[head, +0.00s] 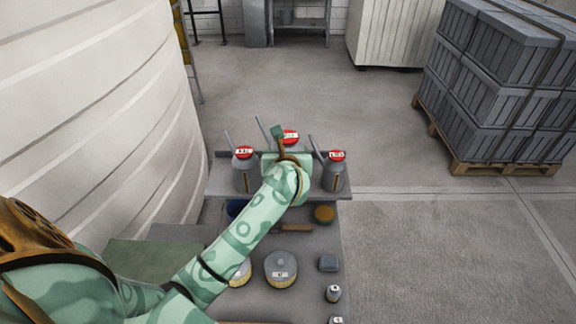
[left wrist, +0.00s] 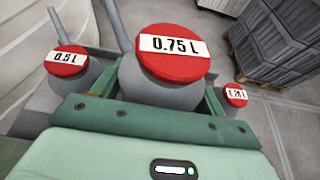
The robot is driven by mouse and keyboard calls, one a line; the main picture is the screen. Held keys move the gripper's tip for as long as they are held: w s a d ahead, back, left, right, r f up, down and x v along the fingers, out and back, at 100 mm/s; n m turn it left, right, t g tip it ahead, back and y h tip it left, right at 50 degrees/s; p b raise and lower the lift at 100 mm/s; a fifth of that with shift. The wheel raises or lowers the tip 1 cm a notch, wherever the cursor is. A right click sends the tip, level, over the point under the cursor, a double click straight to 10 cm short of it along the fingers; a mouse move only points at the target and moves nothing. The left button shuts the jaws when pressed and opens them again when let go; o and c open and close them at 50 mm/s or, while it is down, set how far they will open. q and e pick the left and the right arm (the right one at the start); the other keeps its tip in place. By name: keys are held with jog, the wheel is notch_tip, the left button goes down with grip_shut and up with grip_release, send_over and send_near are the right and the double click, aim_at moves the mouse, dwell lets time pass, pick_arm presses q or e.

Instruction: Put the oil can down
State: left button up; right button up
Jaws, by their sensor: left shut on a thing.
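My left gripper (head: 287,160) is shut on the grey oil can with a red lid (head: 290,136). In the left wrist view this oil can (left wrist: 172,52) is labelled 0.75 L and sits upright between the green fingers. My gripper hides its lower part, so I cannot tell whether it touches the shelf (head: 222,180). A grey can labelled 0.5 L (left wrist: 67,62) is to its left, also in the head view (head: 244,173). A third red-lidded can (head: 335,174) is to its right, its label too small to read surely. My right gripper is not in view.
A large white tank (head: 90,110) stands close on the left. A pallet of grey crates (head: 500,90) stands at right.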

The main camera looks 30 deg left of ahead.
pick_arm(q)
jog(key=shift+w+a+f, duration=0.25)
jog(key=shift+w+f, duration=0.15)
jog(key=shift+f, duration=0.1)
jog(key=shift+w+a+f, duration=0.25)
jog(key=shift+w+f, duration=0.15)
jog(key=shift+f, duration=0.1)
jog(key=shift+w+f+b, duration=0.15)
jog(key=shift+f+b, duration=0.3)
jog(key=shift+f, duration=1.2)
jog(key=shift+f, duration=0.2)
jog(key=o, duration=1.2)
